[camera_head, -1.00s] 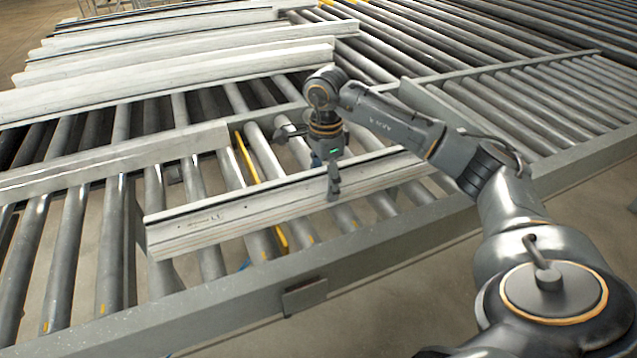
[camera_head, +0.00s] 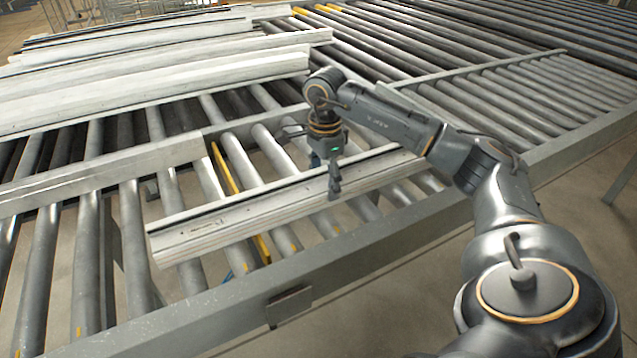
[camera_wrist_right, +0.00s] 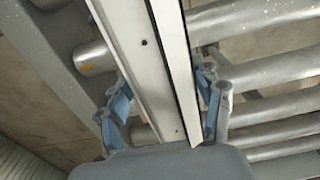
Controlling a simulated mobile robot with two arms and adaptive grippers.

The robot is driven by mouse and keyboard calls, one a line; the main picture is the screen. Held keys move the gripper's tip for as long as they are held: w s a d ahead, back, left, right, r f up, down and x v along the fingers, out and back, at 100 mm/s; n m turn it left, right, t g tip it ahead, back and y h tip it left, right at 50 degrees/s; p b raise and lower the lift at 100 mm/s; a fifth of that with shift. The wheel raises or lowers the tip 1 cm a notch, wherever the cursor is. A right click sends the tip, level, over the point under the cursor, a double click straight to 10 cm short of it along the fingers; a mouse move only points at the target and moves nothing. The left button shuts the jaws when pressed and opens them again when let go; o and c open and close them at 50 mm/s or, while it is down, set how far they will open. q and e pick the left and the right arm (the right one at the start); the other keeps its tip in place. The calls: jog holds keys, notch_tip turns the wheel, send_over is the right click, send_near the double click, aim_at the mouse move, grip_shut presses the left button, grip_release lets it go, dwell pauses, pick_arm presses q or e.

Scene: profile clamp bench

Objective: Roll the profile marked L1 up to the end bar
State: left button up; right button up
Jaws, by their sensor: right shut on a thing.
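The long pale profile (camera_head: 235,225) lies across the rollers of the near lane. Faint dark marking shows near its left end, too small to read surely now. My right gripper (camera_head: 328,173) reaches down over the profile right of its middle, one finger on its near side. In the right wrist view, the blue-grey fingers of my right gripper (camera_wrist_right: 166,105) stand on both sides of the profile (camera_wrist_right: 150,65), shut on it. The profile's far right end is partly behind my right arm. I cannot tell surely which part is the end bar. My left gripper is out of view.
Several more pale profiles (camera_head: 150,85) lie on rollers at the back left. A grey side rail (camera_head: 370,240) runs along the near edge. A yellow strip (camera_head: 224,168) lies between rollers. A second bank of rollers (camera_head: 520,105) stands at the right, behind my arm.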

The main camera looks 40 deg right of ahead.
jog(key=shift+s+d+f, duration=0.15)
jog(key=shift+d, duration=0.3)
jog(key=o, duration=1.9)
jog(key=shift+r, duration=0.45)
notch_tip(320, 180, up, 11)
jog(key=shift+r, duration=0.1)
jog(key=shift+r, duration=0.15)
